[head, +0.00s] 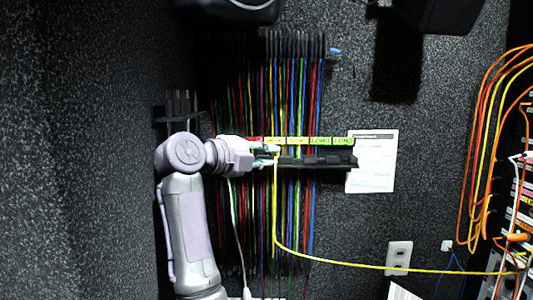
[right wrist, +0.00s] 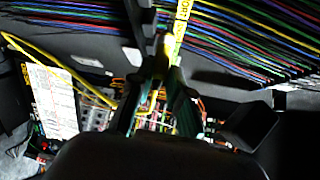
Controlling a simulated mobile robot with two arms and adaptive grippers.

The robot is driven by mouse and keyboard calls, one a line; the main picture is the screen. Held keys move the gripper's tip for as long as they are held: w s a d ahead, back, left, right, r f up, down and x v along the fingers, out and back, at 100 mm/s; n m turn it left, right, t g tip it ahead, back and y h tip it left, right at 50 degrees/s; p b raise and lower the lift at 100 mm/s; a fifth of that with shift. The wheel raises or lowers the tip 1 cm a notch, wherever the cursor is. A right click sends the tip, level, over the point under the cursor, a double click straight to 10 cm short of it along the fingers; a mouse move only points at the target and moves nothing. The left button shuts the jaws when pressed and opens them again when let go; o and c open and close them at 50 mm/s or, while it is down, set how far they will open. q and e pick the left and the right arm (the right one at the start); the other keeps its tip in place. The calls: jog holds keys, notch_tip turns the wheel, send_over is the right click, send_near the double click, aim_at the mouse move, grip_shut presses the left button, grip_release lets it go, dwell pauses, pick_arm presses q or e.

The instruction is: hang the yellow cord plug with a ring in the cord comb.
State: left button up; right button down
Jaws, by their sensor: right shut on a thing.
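My right gripper (head: 272,155) comes in from the left and is shut on the yellow cord plug (right wrist: 160,62). In the head view the gripper is at the left part of the black cord comb (head: 315,161), under its label strip. The yellow cord (head: 340,263) hangs down from the gripper, then bends and runs right to the equipment. In the right wrist view the plug is between the dark fingers (right wrist: 160,90), close to a yellow label. I cannot tell whether the plug touches the comb, and its ring is not clear. My left gripper is not in view.
Several coloured cords (head: 292,85) hang in a dense row behind the comb. A white paper sheet (head: 376,170) is on the wall to the right of it. A wall outlet (head: 399,256) is lower right. Orange and yellow cables (head: 480,130) loop at the right edge beside equipment.

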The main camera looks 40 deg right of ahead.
jog(key=w+d+f, duration=0.2)
jog(key=shift+w+d+f, duration=0.1)
jog(key=shift+w+f, duration=0.2)
jog(key=shift+f, duration=0.1)
dwell(0.4)
jog(key=shift+f, duration=0.15)
dwell(1.1)
jog(key=c, duration=1)
grip_release()
jog(key=shift+d, duration=0.1)
jog(key=o, duration=1)
